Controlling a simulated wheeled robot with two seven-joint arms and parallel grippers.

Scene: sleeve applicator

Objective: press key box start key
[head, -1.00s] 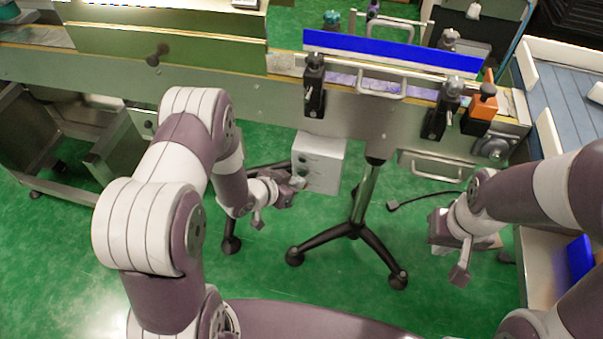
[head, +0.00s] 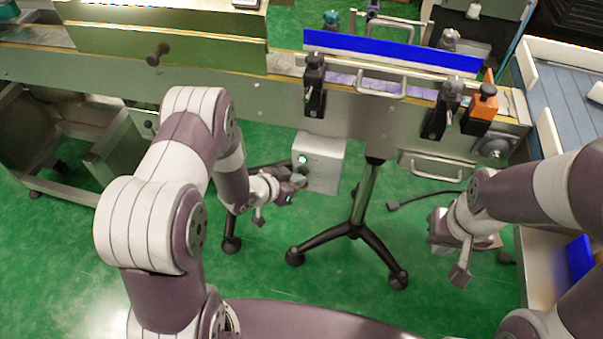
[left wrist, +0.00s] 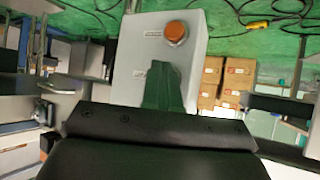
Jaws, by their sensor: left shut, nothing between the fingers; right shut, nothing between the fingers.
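The key box (head: 325,163) is a light grey box hanging below the conveyor in the head view. A teal-green light (head: 302,158) shows on its front face. In the left wrist view, the box (left wrist: 128,75) has an orange round key (left wrist: 175,33) beside a label. A second label shows lower down, next to my left fingers (left wrist: 163,85), which hide whatever key is there. My left gripper (head: 299,181) is shut and empty, with its tips at the lower front of the box; I cannot tell whether they touch. My right gripper (head: 461,272) is shut and empty, well to the right.
The conveyor frame (head: 225,105) runs across above the box, with black clamps and a blue strip (head: 390,52). A black-footed stand (head: 355,228) is right of the box. A side table (head: 570,95) is at the right. Green floor lies open below.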

